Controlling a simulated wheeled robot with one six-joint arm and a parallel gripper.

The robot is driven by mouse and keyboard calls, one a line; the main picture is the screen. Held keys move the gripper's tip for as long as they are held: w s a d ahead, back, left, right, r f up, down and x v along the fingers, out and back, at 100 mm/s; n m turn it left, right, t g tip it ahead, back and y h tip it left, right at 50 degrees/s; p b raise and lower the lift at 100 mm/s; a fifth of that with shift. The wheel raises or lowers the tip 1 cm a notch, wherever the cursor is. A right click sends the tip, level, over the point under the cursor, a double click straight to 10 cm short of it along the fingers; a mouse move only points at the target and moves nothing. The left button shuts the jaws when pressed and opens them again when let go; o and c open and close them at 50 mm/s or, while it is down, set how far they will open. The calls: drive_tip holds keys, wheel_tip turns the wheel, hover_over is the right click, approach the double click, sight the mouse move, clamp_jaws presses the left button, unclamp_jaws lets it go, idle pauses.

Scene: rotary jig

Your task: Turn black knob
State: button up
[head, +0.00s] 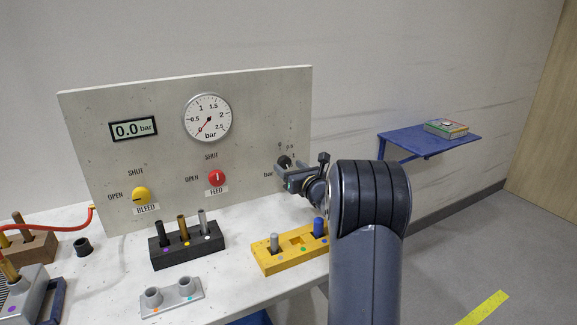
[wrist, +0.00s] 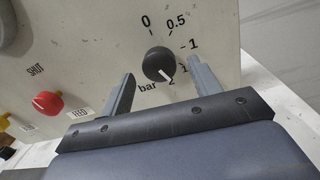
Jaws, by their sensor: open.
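The black knob (wrist: 156,62) is on the grey panel, inside a printed scale from 0 to 2 bar. Its white pointer faces the lower right of the wrist view, close to the 2. In the head view the knob (head: 284,160) shows as a small dark disc near the panel's right edge, partly hidden by my gripper. My gripper (wrist: 162,69) is open, with one finger left of the knob and the other right of it. A gap shows on both sides, and nothing is held. I cannot tell how far the fingertips are from the panel.
The red FEED knob (head: 217,177) and yellow BLEED knob (head: 141,196) are on the panel to the left. The dial gauge (head: 207,118) and display (head: 133,129) read zero. The yellow block (head: 264,262) and black block (head: 176,259) hold pegs on the bench below.

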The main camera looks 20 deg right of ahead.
drive_tip(key=shift+w, duration=0.75)
drive_tip(key=shift+c, duration=0.3)
drive_tip(key=c, duration=0.9)
